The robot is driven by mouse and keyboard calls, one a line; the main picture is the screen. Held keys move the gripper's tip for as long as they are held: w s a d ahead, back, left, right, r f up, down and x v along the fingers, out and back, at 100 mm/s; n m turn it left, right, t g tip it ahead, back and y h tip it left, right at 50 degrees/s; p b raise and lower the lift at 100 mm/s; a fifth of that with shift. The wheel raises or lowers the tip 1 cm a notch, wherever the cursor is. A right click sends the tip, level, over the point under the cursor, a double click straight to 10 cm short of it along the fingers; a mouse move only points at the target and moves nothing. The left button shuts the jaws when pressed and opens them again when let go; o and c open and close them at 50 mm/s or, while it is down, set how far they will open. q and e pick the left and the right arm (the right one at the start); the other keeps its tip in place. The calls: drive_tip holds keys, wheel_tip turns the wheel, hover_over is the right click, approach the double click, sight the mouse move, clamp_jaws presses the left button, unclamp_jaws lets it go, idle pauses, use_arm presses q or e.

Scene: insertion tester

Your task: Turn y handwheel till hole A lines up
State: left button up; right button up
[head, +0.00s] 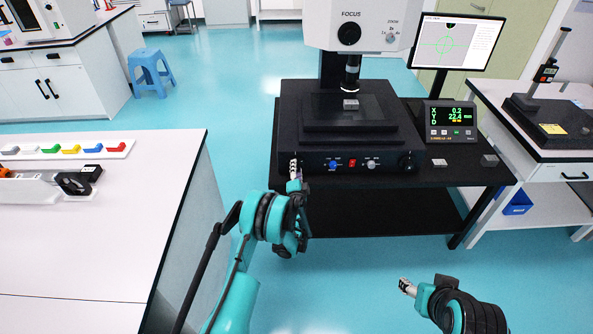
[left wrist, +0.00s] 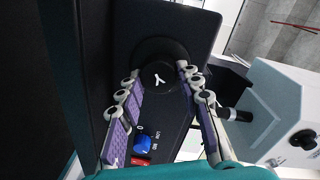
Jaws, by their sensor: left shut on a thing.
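The y handwheel (left wrist: 158,77) is a black knob marked with a white Y, on the front of the measuring microscope (head: 345,120). My left gripper (head: 294,170) is at the left end of that front panel and hides the handwheel in the head view. In the left wrist view its fingers (left wrist: 157,72) are shut on the handwheel, one on each side. A small grey part (head: 350,104) lies on the stage under the lens. Hole A cannot be made out on it. The monitor (head: 455,43) shows green crosshair lines and a circle. My right gripper (head: 407,287) hangs low at the right, away from the microscope.
The readout box (head: 451,120) shows X 0.2 and Y 22.4 mm. Another black knob (head: 407,160) is at the panel's right end. A blue knob (left wrist: 143,144) and a red switch (left wrist: 140,160) are near the left gripper. A white bench (head: 100,220) stands at left.

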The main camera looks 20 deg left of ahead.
use_arm(q)
drive_tip(key=shift+n, duration=1)
drive_tip(key=o, duration=1.2)
drive_tip(key=shift+c, duration=0.2)
wheel_tip(320, 180, up, 8)
drive_tip(key=shift+a+r, duration=0.1)
drive_tip(key=shift+r, duration=0.9)
